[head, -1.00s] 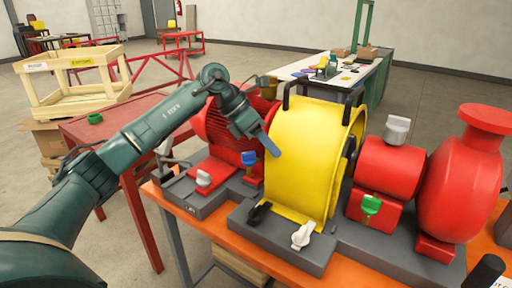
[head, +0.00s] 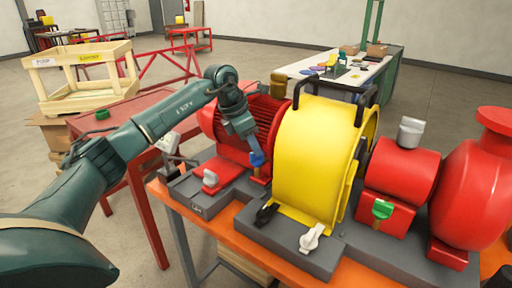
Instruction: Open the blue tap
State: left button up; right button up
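The blue tap (head: 257,159) is at the front right of the red ribbed motor (head: 262,125), just left of the yellow guard. My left gripper (head: 251,146) reaches down from the left in front of the motor, with its fingertips at the tap's top. The fingers are small and overlap the tap, so I cannot tell whether they touch it or how far apart they are. My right gripper does not show.
The yellow guard (head: 312,160) with black handles stands close to the right of my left gripper.

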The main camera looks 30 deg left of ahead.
pick_arm(q)
jog(key=shift+x, duration=1.05)
grip_shut()
jog(key=n+t+y, duration=0.1)
jog(key=n, duration=0.3)
jog(key=shift+r, duration=0.1)
jog(key=shift+n+y, duration=0.7)
jog(key=shift+n, duration=0.9)
